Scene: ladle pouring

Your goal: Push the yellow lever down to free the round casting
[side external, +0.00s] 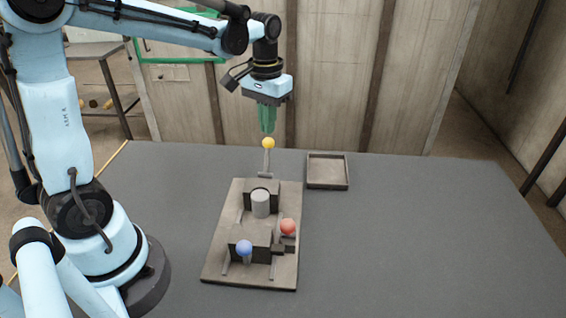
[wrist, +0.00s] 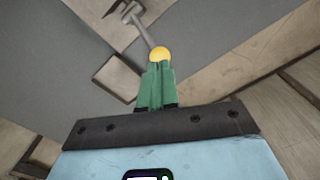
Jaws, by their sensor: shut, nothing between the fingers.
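The yellow lever (side external: 268,143) has a round yellow knob on a thin grey rod and stands up at the far end of the fixture board (side external: 223,262). My gripper (side external: 267,130), with green fingers, is shut and empty, just above the yellow knob. In the wrist view the green fingertips (wrist: 157,66) are right at the yellow knob (wrist: 160,54); I cannot tell whether they touch. The round casting (side external: 261,202) is a grey cylinder upright in a dark block on the board.
A red knob (side external: 288,227) and a blue knob (side external: 244,247) stand on levers at the near part of the board. The grey table is clear to the right.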

